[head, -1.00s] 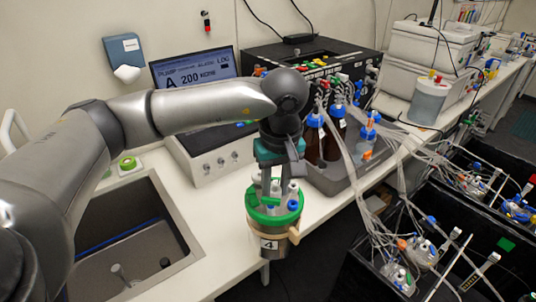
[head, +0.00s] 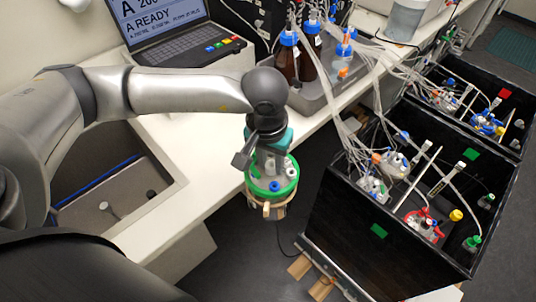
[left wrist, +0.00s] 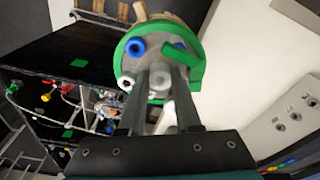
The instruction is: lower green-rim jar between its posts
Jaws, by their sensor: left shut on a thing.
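The green-rim jar (head: 289,186) hangs upright below my left gripper (head: 270,152), in the air past the front edge of the white bench. My left gripper is shut on the middle of its lid; in the left wrist view the two fingers (left wrist: 153,95) close on a fitting there. The jar's green rim (left wrist: 133,43) and a blue cap show around them. The near black box (head: 340,225) is right of the jar, apart from it. Inside it stand several jars with tubes and pale posts (head: 422,180). Its near left interior is partly hidden by the front wall. My right gripper is not in view.
A second black box (head: 480,80) stands behind the near one. Tubes (head: 350,125) run from the bench bottles (head: 287,60) into the boxes. A sink (head: 105,195) and a laptop (head: 165,30) are on the left. Open floor lies below the jar.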

